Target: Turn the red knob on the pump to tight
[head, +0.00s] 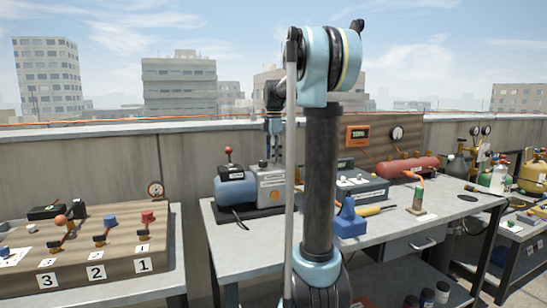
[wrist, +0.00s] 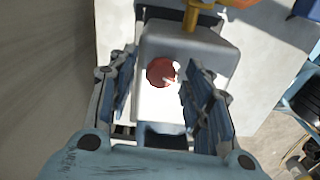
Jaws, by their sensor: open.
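The pump (head: 232,190) stands on the left end of the grey workbench, with a blue end and a grey box-shaped end. In the wrist view a round red knob (wrist: 160,72) shows on the pump's grey top (wrist: 215,55), with a bright glare beside it. My gripper (wrist: 157,95) is open, with its dark fingers on either side of the knob and apart from it. In the head view my gripper (head: 273,157) points down above the pump's grey end. A red ball on a stem (head: 228,152) rises over the blue end; I cannot tell whether it is the same knob.
A wooden board with numbered levers (head: 80,245) stands on the left table. Right of the pump, the workbench (head: 245,235) holds a grey instrument box (head: 355,188), a blue block (head: 348,222) and a red tank (head: 405,168). A concrete parapet (head: 90,170) runs behind.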

